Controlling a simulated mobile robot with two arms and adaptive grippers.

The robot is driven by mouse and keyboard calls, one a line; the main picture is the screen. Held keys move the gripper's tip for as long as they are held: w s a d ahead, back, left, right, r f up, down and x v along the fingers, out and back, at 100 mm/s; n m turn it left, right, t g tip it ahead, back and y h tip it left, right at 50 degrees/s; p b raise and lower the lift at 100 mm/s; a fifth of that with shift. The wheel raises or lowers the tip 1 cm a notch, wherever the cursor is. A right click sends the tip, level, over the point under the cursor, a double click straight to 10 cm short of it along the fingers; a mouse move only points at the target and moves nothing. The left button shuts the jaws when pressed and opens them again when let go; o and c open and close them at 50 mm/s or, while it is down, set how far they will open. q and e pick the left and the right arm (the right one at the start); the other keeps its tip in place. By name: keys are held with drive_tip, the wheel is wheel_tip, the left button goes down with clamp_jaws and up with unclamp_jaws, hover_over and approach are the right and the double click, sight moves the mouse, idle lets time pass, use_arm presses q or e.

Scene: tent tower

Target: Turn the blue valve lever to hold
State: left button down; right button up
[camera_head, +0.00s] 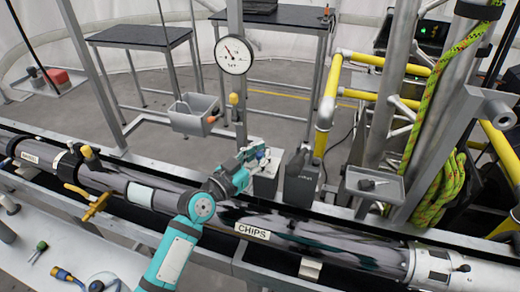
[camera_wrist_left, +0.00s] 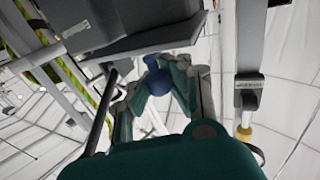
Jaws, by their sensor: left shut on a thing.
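My left gripper (camera_head: 258,158) reaches over the pipe to a grey box on the frame behind it. In the left wrist view the fingers of my left gripper (camera_wrist_left: 165,80) are closed around a blue knob-like part (camera_wrist_left: 156,84), which looks like the blue valve lever. Only a small bit of blue (camera_head: 262,154) shows at the fingertips in the head view. The fingers hide most of the part, so its angle and any hold marking cannot be read. My right gripper is in neither view.
The long pipe (camera_head: 340,240) with a CHIPS label runs beneath my left arm. A dark grey box (camera_head: 300,178) stands right of the gripper. A gauge (camera_head: 233,55) and grey bin (camera_head: 194,114) are behind.

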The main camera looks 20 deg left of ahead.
use_arm(q)
drive_tip(key=shift+s+d+f, duration=0.1)
drive_tip(key=shift+f, duration=0.2)
drive_tip(key=c, duration=1.7)
unclamp_jaws()
drive_tip(key=o, duration=0.5)
drive_tip(key=shift+s+r, duration=0.2)
drive_tip(key=shift+r, duration=0.05)
drive_tip(key=shift+o, duration=0.2)
drive_tip(key=shift+w, duration=0.1)
drive_tip(key=v, duration=1.2)
